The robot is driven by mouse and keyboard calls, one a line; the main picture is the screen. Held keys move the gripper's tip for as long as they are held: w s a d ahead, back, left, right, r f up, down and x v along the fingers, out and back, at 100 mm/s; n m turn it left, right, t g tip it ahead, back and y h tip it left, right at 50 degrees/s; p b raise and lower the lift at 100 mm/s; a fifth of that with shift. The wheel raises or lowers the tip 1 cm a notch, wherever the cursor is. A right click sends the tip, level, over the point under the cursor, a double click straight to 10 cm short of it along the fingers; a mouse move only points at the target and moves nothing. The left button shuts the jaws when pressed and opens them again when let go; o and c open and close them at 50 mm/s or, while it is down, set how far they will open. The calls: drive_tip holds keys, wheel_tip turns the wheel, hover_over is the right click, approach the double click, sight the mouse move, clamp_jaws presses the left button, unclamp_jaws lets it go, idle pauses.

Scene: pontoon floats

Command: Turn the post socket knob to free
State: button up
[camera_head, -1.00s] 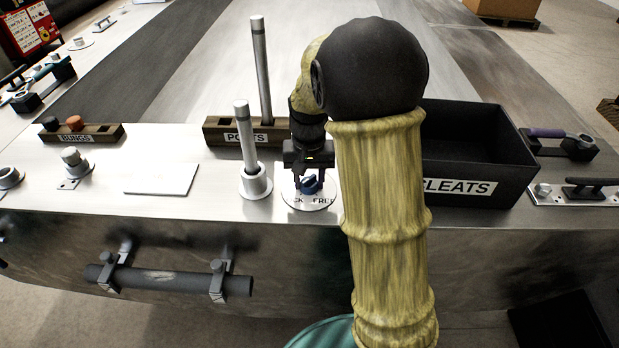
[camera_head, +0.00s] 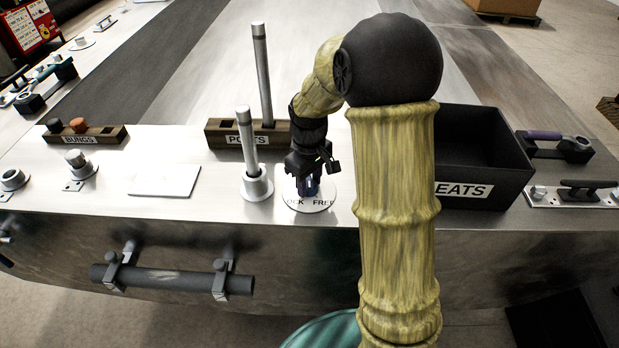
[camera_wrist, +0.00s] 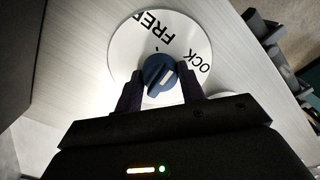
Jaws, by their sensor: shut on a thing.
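The post socket knob (camera_wrist: 157,72) is blue with a pale line across its top. In the wrist view the line slants from lower left to upper right; I cannot tell which end is the pointer. It sits on a round white plate (camera_wrist: 125,50) marked FREE and, partly hidden, LOCK. A small dark tick shows by FREE. My gripper (camera_wrist: 160,90) is shut on the knob, one finger on each side. In the head view my gripper (camera_head: 310,178) points down over the plate and mostly hides the knob.
A post (camera_head: 248,140) stands in a socket (camera_head: 257,187) just left of the plate. Behind is the wooden POSTS rack (camera_head: 220,132) holding a taller post (camera_head: 263,75). The black CLEATS bin (camera_head: 495,195) is at right, partly behind my arm. A blank white panel (camera_head: 165,180) lies left.

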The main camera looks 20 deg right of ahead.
sight(309, 181)
drive_tip(key=n+p, duration=0.2)
drive_tip(key=n, duration=0.2)
drive_tip(key=shift+r, duration=0.15)
drive_tip(key=shift+n+p, duration=0.85)
drive_tip(key=shift+n, duration=1.05)
drive_tip(key=shift+w, duration=0.1)
drive_tip(key=o, duration=1)
wheel_tip(309, 181, up, 17)
drive_tip(key=shift+r+b, duration=0.1)
drive_tip(key=shift+b, duration=0.7)
